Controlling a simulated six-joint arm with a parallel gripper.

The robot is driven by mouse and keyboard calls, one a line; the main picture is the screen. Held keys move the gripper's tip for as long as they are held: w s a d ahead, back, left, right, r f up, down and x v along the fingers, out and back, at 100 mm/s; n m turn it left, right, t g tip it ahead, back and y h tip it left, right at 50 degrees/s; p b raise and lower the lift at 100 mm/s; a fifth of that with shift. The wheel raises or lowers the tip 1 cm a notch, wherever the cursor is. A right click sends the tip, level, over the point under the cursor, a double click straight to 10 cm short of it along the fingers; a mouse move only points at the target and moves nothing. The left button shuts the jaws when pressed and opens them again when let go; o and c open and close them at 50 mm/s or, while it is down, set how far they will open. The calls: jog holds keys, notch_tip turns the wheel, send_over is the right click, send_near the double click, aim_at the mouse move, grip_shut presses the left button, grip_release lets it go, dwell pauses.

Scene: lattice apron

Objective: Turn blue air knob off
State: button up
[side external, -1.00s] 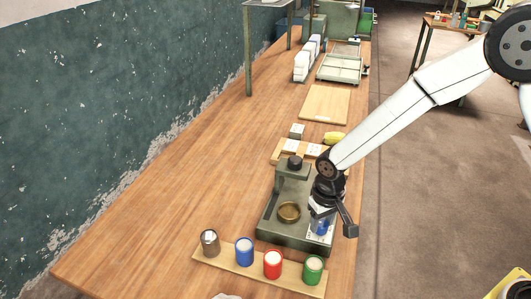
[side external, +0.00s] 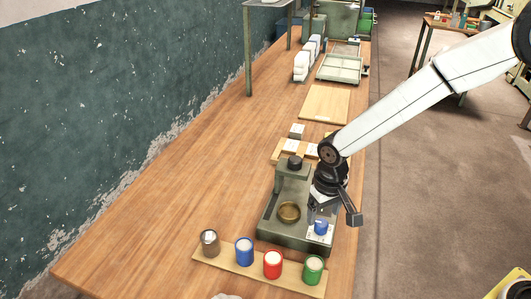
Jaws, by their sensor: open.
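The blue air knob (side external: 320,227) sits on a white plate (side external: 317,238) at the front right of a dark green machine (side external: 283,237). My gripper (side external: 322,212) points down just above the knob, with its fingers around or just over the knob's top. The jaws are open. The knob's upper part is partly hidden by the fingers, and its pointing direction is too small to read.
A brass cup (side external: 289,212) and a black-topped post (side external: 294,163) stand on the machine, left of my gripper. A wooden strip (side external: 215,262) in front holds several cans, with the green can (side external: 313,270) closest. The table's left side is clear.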

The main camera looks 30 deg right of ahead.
aim_at(326, 222)
jog(key=shift+r, duration=2.3)
jog(key=shift+d, duration=0.15)
jog(key=shift+s+d+r, duration=0.1)
jog(key=shift+s+d, duration=0.05)
jog(key=shift+d, duration=0.15)
jog(key=s+d+r+t, duration=0.1)
jog(key=s+d+t, duration=0.1)
jog(key=s+d, duration=0.8)
jog(key=shift+s+d+t, duration=0.25)
jog(key=shift+d+t, duration=0.05)
jog(key=shift+d, duration=1.15)
